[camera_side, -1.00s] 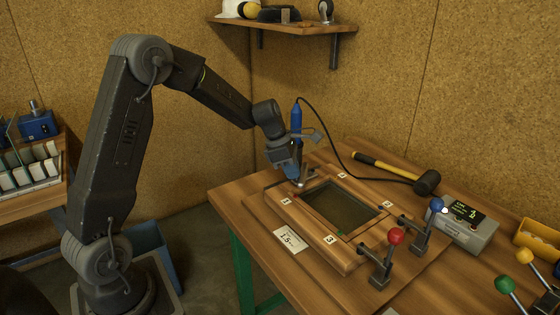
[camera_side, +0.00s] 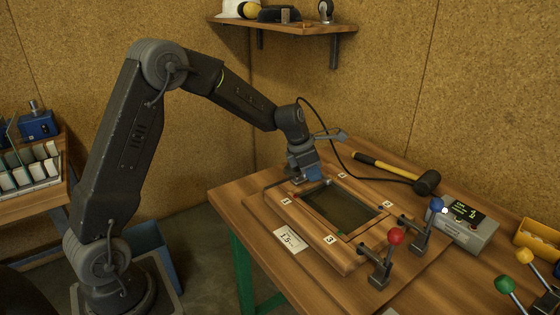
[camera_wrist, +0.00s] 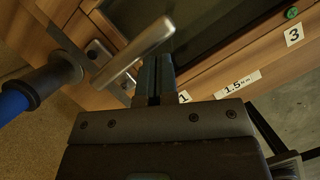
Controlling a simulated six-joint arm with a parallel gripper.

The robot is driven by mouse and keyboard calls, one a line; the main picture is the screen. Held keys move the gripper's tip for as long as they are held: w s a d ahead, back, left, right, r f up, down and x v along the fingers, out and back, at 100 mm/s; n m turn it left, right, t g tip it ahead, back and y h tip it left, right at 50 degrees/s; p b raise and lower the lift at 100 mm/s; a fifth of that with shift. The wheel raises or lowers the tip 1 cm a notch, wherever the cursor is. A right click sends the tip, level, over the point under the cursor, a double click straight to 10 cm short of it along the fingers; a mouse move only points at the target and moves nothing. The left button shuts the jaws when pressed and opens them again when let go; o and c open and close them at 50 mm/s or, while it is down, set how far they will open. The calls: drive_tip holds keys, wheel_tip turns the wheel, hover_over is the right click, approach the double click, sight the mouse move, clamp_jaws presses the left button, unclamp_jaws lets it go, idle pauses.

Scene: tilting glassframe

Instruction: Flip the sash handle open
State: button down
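The wooden sash frame (camera_side: 290,220) with its dark glass (camera_side: 340,205) lies on the bench. The sash handle is a pale metal lever (camera_wrist: 135,50) slanting across the wrist view beside a metal mounting plate (camera_wrist: 98,52) on the wood. My gripper (camera_wrist: 156,65) has its two dark fingers close together, with nothing visible between them. Their tips are right beside the lever; I cannot tell whether they touch it. In the side view my gripper (camera_side: 308,181) is low at the frame's far left corner and hides the handle.
A blue tool with a black collar (camera_wrist: 50,80) is close at the left in the wrist view. Its black cable (camera_side: 335,165) loops over the bench. A mallet (camera_side: 425,182), red-knob clamp (camera_side: 395,237), blue-knob clamp (camera_side: 436,205) and display box (camera_side: 467,230) stand to the right.

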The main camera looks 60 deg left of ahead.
drive_tip(key=shift+w+d, duration=0.1)
drive_tip(key=shift+w, duration=0.1)
idle(0.5)
drive_tip(key=s, duration=0.4)
drive_tip(key=shift+s+r, duration=0.15)
drive_tip(key=shift+s, duration=0.15)
drive_tip(key=d+v, duration=0.1)
drive_tip(key=v, duration=0.8)
drive_tip(key=shift+s+d+r, duration=0.15)
drive_tip(key=shift+s+r, duration=0.05)
drive_tip(key=shift+r, duration=0.1)
